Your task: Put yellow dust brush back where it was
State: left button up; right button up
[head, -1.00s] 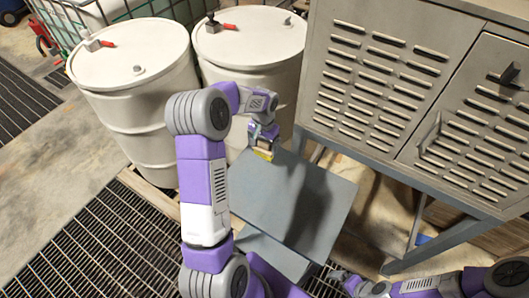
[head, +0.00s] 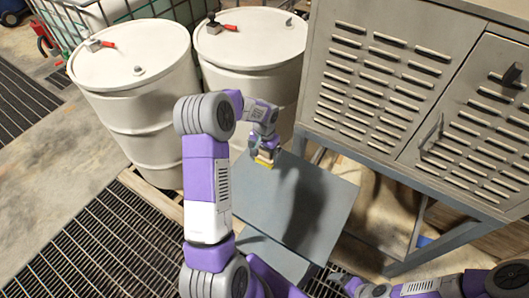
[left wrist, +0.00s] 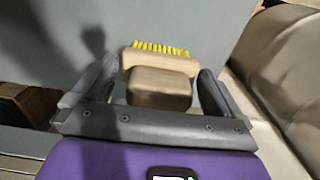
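The yellow dust brush (head: 265,161) has a pale wooden body and yellow bristles. It is held over the far left part of the grey-blue table top (head: 310,200), bristles downward; I cannot tell whether they touch the surface. In the left wrist view the brush (left wrist: 160,85) sits between the two grey fingers, its wide block against the fingertips. My left gripper (head: 263,149) is shut on it. My right gripper (head: 343,279) is low in the head view, in front of the table; its fingers are too small to read.
Two white drums (head: 137,85) (head: 250,65) stand behind and left of the table. A grey louvred cabinet (head: 400,90) on a blue-grey frame stands to the right. Most of the table top is bare. Floor grating (head: 100,245) lies at the left.

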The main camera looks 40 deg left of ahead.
pick_arm(q)
notch_tip(320, 180, up, 12)
jog(key=shift+r+p, duration=0.1)
jog(key=shift+p, duration=0.5)
